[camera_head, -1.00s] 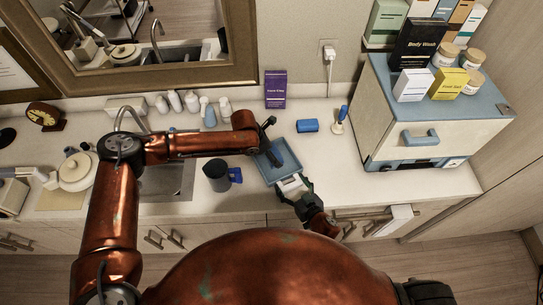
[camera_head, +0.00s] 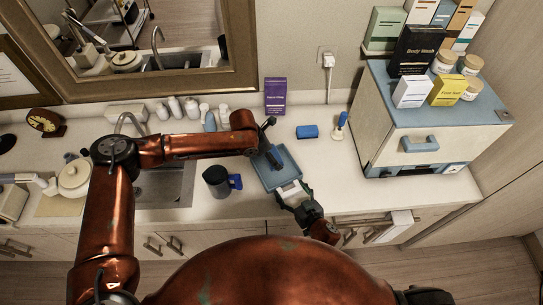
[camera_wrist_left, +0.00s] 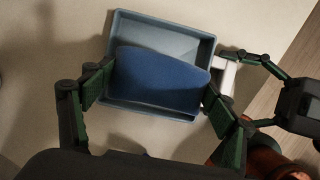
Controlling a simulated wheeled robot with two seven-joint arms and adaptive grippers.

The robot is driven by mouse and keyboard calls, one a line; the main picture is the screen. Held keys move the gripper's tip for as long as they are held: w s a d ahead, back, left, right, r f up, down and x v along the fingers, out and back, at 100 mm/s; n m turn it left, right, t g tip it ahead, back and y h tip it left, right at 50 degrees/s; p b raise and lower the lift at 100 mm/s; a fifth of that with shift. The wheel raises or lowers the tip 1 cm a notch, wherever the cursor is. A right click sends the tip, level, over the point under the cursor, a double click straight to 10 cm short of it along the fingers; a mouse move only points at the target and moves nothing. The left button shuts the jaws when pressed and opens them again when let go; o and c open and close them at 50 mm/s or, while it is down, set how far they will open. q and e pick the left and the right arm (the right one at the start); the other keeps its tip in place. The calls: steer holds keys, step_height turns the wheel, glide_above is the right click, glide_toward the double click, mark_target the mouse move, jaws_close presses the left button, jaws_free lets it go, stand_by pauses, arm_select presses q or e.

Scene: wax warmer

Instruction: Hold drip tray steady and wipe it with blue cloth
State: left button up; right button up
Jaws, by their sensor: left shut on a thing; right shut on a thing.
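The drip tray (camera_head: 259,179) is a shallow blue-grey rectangular tray on the counter; its far rim shows in the left wrist view (camera_wrist_left: 165,24). The blue cloth (camera_wrist_left: 158,82) is a dark blue pad lying over the tray's near half. My left gripper (camera_wrist_left: 150,92) is shut on the cloth, one finger at each end, above the tray; in the head view my left arm partly covers it. My right gripper (camera_head: 291,194) is at the tray's front right edge, shut on a pale part there. I take this part as the tray's edge or tab.
A dark jug (camera_head: 216,181) with a blue handle stands left of the tray. A blue block (camera_head: 307,131) and a small white-based, blue-topped item (camera_head: 340,127) are behind right. A large cabinet-like appliance (camera_head: 400,125) stands right. A purple box (camera_head: 275,96) and bottles line the wall.

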steer(key=o, duration=1.3)
steer(key=v, duration=1.2)
steer(key=shift+s+f, duration=0.1)
